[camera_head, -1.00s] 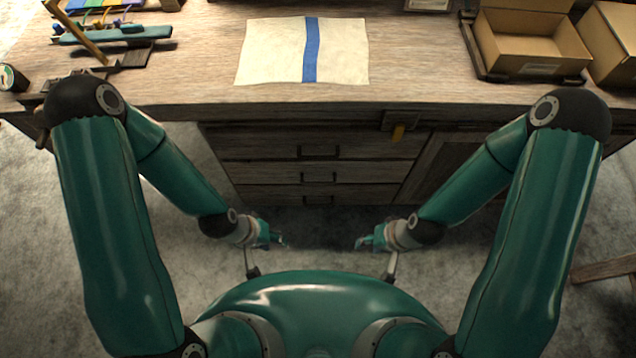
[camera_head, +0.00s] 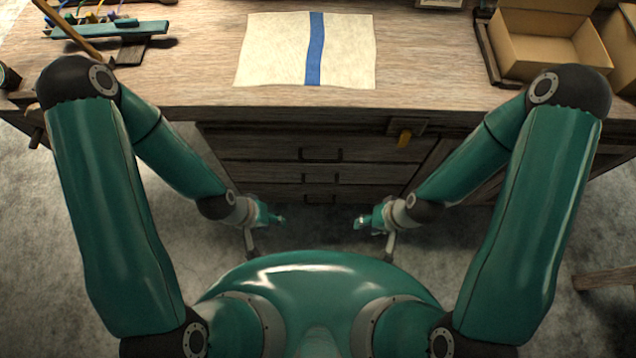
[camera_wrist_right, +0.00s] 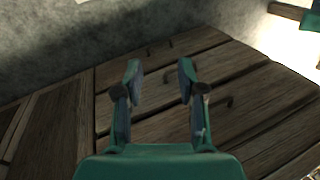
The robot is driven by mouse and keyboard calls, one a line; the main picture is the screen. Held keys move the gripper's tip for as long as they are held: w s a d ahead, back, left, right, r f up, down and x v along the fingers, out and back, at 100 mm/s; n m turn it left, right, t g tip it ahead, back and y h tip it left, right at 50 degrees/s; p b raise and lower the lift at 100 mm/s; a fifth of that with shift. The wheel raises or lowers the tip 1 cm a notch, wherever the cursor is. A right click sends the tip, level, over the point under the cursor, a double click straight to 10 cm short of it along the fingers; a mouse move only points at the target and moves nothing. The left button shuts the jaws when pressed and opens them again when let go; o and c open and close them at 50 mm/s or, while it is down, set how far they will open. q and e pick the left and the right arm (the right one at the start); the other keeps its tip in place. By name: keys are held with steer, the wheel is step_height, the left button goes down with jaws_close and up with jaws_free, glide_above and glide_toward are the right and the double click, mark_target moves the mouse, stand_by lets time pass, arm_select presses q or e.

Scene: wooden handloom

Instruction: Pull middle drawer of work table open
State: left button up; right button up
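The wooden work table (camera_head: 420,92) has a stack of three drawers under its top. The middle drawer (camera_head: 259,174) is closed in the head view, with a dark handle (camera_head: 320,178) at its centre. My left gripper (camera_head: 274,217) is in front of and below the drawers, left of the handles; its finger gap is too small to judge. My right gripper (camera_head: 362,220) is to the right of the handles, apart from them. In the right wrist view my right gripper (camera_wrist_right: 158,82) is open and empty, with drawer fronts (camera_wrist_right: 265,90) beyond its fingers.
A cream cloth with a blue stripe (camera_head: 314,50) lies on the tabletop. An open cardboard box (camera_head: 535,50) stands at the right. Bare floor (camera_head: 60,240) is in front.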

steer(key=w+f+m+t+y+b, duration=0.5)
steer(key=w+f+m+t+b, duration=0.15)
steer(key=w+f+b, duration=1.1)
steer(key=m+g+y+b, duration=0.2)
steer(key=y+b, duration=0.4)
steer(key=b, duration=0.7)
glide_toward(319, 184)
steer(key=b+x, duration=0.1)
steer(key=x, duration=0.2)
steer(key=b+x, duration=0.1)
steer(key=x, duration=0.6)
steer(key=shift+f+b, duration=0.4)
jaws_close()
